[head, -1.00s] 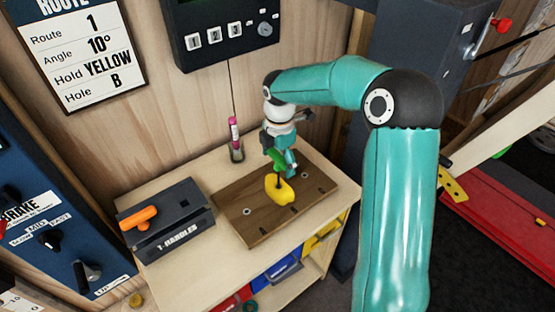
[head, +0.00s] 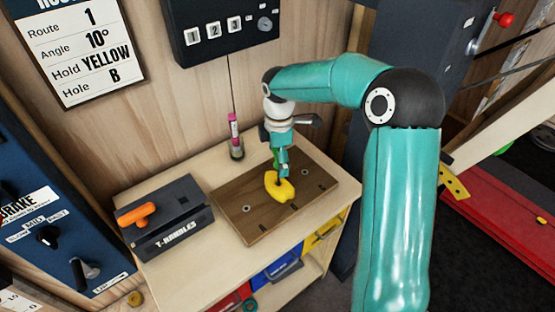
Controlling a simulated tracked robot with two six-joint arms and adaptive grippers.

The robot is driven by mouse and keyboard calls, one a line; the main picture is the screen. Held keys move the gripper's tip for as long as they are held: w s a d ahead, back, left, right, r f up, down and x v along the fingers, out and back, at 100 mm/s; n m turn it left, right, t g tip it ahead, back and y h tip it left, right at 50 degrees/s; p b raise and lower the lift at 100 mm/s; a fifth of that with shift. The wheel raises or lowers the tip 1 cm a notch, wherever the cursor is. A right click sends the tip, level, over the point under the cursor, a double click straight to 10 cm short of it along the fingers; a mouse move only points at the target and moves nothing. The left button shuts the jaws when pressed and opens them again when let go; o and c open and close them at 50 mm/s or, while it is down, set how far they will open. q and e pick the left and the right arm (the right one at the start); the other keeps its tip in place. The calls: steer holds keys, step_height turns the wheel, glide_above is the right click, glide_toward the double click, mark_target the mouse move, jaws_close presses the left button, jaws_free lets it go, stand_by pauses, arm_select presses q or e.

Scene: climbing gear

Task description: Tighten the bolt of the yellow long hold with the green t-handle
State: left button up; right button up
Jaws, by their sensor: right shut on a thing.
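The yellow long hold (head: 280,188) lies on the brown wooden board (head: 250,215) on the shelf top. My right gripper (head: 281,166) is directly above the hold, pointing down. It is shut on the green t-handle (head: 275,159), of which only a little green shows beside the fingers. The lower end of the t-handle and the bolt are hidden or too small to make out, so I cannot tell how they meet. My left gripper is not in view.
A dark t-handles box (head: 180,236) with an orange handle (head: 138,214) stands left of the board. A route card (head: 80,50) and a numbered panel (head: 225,30) are on the wall. Bare holes show on the board.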

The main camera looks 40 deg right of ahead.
steer(key=m, duration=0.6)
steer(key=shift+f+b, duration=0.15)
steer(key=shift+b, duration=0.2)
steer(key=m, duration=0.3)
steer(key=shift+b, duration=0.35)
steer(key=m, duration=0.4)
steer(key=shift+m+b, duration=0.3)
steer(key=shift+m, duration=0.1)
steer(key=m, duration=0.3)
